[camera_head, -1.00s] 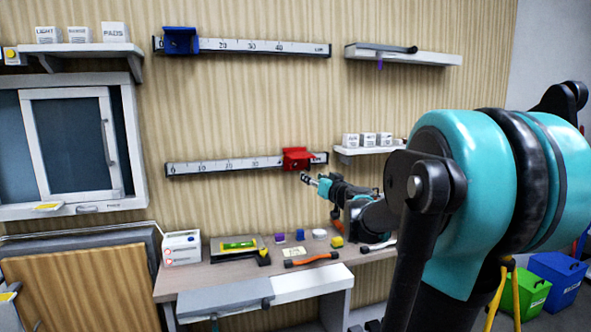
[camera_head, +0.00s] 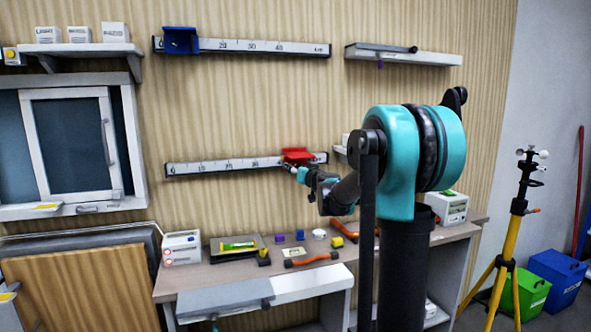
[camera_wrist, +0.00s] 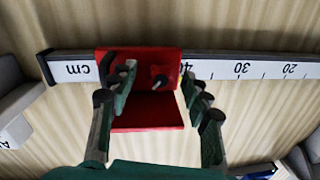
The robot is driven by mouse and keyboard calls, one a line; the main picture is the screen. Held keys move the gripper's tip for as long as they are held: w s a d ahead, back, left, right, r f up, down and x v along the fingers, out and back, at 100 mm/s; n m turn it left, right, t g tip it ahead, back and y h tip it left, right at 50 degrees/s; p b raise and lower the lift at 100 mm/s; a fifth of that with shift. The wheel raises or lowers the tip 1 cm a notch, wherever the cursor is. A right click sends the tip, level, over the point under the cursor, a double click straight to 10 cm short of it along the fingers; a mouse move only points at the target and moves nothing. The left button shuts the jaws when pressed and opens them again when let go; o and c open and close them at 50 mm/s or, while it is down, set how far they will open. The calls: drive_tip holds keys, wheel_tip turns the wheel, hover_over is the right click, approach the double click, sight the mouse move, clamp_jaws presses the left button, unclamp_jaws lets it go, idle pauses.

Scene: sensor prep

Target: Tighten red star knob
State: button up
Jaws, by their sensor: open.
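A red carriage (camera_head: 298,156) sits on the lower wall rail (camera_head: 210,166), toward the rail's right end. It also shows in the wrist view (camera_wrist: 148,112), as a red plate with a ledge. My gripper (camera_head: 291,169) is in front of the carriage's lower left. In the wrist view my gripper (camera_wrist: 162,76) is open, its fingers on either side of the small dark part, with nothing held. Whether the fingers touch the carriage is unclear.
The upper rail (camera_head: 260,47) carries a blue carriage (camera_head: 181,41). Below, a bench (camera_head: 190,280) holds a level (camera_head: 238,244), an orange-handled tool (camera_head: 312,259) and small blocks. A yellow tripod (camera_head: 506,250) stands at the right. A window (camera_head: 70,145) is at the left.

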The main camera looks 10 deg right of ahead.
drive_tip(key=shift+w, duration=0.1)
drive_tip(key=shift+c, duration=0.5)
clamp_jaws()
drive_tip(key=shift+m, duration=0.3)
drive_tip(key=shift+a+m+t, duration=0.15)
drive_tip(key=shift+m+t, duration=0.25)
drive_tip(key=shift+m, duration=4.7)
